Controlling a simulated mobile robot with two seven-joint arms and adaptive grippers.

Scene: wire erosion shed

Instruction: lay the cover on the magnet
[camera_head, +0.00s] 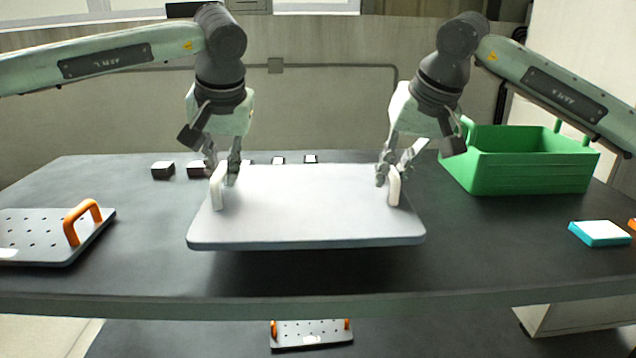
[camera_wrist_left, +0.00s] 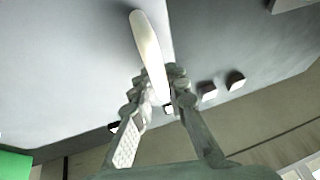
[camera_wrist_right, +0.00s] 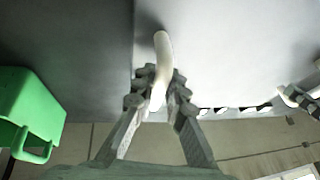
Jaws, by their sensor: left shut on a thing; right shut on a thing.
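The cover (camera_head: 310,210) is a pale grey flat plate with a white upright handle at each side. It hangs roughly level above the dark table, with a shadow under its front edge. My left gripper (camera_head: 224,176) is shut on the left handle (camera_head: 217,190), also seen in the left wrist view (camera_wrist_left: 147,45). My right gripper (camera_head: 390,176) is shut on the right handle (camera_head: 394,188), also seen in the right wrist view (camera_wrist_right: 162,48). I cannot pick out the magnet for sure; several small dark blocks with pale tops (camera_head: 163,170) stand behind the cover, some partly hidden.
A perforated plate with an orange handle (camera_head: 40,240) lies at the table's left. A green crate (camera_head: 515,175) stands at the back right, near my right arm. A white-and-teal block (camera_head: 599,234) lies at right. Another perforated plate (camera_head: 312,334) shows below the table's front edge.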

